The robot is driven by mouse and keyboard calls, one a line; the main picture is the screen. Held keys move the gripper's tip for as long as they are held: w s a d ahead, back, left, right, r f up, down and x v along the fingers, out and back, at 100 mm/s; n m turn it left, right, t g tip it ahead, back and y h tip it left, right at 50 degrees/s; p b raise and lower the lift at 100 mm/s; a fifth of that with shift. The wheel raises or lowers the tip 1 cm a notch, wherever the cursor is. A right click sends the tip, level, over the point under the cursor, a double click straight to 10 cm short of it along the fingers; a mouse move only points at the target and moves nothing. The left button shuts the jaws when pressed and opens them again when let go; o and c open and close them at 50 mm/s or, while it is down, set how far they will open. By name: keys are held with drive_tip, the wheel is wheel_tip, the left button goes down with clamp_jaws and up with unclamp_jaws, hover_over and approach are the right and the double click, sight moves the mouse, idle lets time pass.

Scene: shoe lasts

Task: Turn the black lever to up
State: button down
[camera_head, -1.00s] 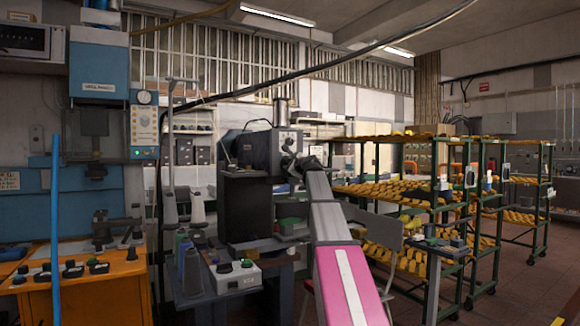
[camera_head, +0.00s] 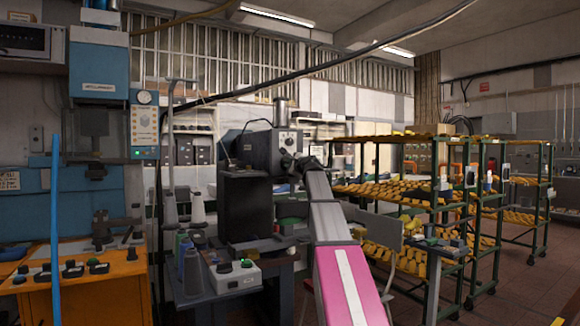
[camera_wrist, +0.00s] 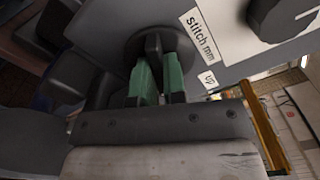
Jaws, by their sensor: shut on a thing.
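The black lever (camera_wrist: 153,43) is a round dark knob with a raised grip on the grey face of a machine, at the top middle of the wrist view. A white label beside it reads "stitch mm", and a smaller tag reads "UP" (camera_wrist: 208,79). My gripper (camera_wrist: 158,75) has green-padded fingers, one on each side of the lever's grip, and is shut on it. In the head view my gripper (camera_head: 297,163) is at the front of the dark grey machine (camera_head: 262,150), below its small dials. The lever is too small to make out there.
A second black knob (camera_wrist: 285,18) sits on the same face, to the right of the lever. A white control box (camera_head: 234,275) stands on the bench below the machine. Green racks of yellow shoe lasts (camera_head: 400,190) stand close to the right of my arm.

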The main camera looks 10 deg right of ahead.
drive_tip(key=n, duration=1.2)
idle(0.6)
drive_tip(key=c, duration=1.2)
unclamp_jaws()
drive_tip(key=shift+s, duration=0.15)
